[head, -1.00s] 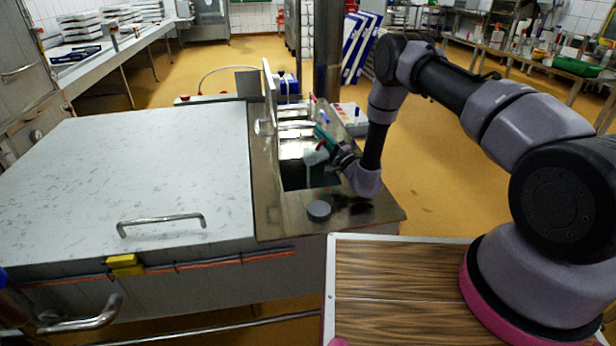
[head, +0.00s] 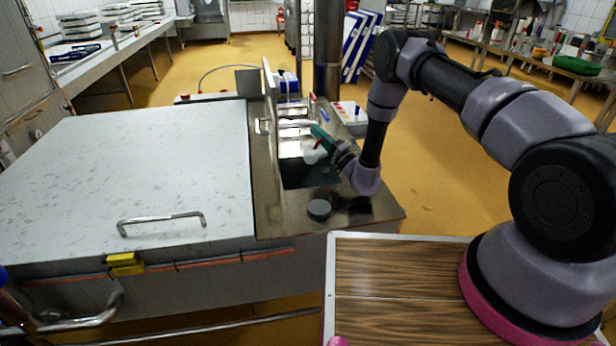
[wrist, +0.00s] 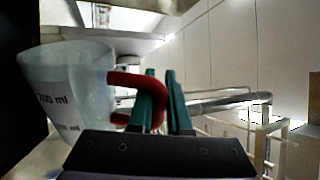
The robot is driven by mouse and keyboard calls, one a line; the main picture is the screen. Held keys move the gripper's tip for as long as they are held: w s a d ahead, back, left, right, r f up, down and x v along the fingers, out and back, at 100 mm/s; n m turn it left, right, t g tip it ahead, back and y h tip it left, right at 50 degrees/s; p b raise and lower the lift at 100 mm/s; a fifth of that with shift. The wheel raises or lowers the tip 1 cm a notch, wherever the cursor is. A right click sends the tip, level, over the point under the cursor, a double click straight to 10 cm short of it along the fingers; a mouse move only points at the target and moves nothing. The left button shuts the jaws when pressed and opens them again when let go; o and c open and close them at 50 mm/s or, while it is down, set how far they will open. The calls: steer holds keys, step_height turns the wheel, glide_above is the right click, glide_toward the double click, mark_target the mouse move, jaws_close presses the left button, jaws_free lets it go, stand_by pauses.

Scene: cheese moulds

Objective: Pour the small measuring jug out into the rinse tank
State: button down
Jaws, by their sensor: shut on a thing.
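The small measuring jug (head: 313,155) is whitish and translucent with a red handle. It is over the dark opening of the rinse tank (head: 300,180) in the steel counter. In the head view it looks tilted, its body to the left of the handle. In the wrist view the jug (wrist: 68,85) fills the left side, with "200 ml" printed on its wall. My gripper (head: 321,138) has teal fingers, shut on the red handle (wrist: 140,85). Its fingers (wrist: 165,100) also show in the wrist view. The jug's contents are hidden.
A dark round puck (head: 319,209) lies on the counter in front of the tank. An upright panel with a handle (head: 268,105) stands along the tank's left side. A wide pale lid (head: 130,170) covers the left. A tray with bottles (head: 350,115) is behind right.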

steer(key=shift+s+a+r+n+g+y+p, duration=0.15)
steer(key=shift+s+a+n+g+y+p, duration=0.25)
steer(key=shift+n, duration=0.5)
steer(key=shift+s+a+r+n+g+y+p, duration=0.15)
steer(key=shift+s+a+n+g, duration=0.3)
steer(key=shift+n, duration=0.45)
steer(key=shift+s+a+f+n+g+y+p, duration=0.1)
steer(key=shift+s+a+n+g+y+p, duration=0.45)
steer(key=shift+n, duration=0.75)
steer(key=shift+s+a+f+n+g, duration=0.15)
steer(key=shift+s+a+n+g, duration=0.35)
steer(key=shift+s+a+n, duration=0.45)
steer(key=shift+s+a+f+n+g+p, duration=0.2)
steer(key=shift+s+a+n+g+p, duration=0.1)
steer(key=shift+n, duration=0.55)
steer(key=shift+s+a+f+n+g+p, duration=0.2)
steer(key=shift+n+g+p, duration=0.15)
steer(key=shift+n, duration=0.35)
steer(key=shift+d, duration=0.15)
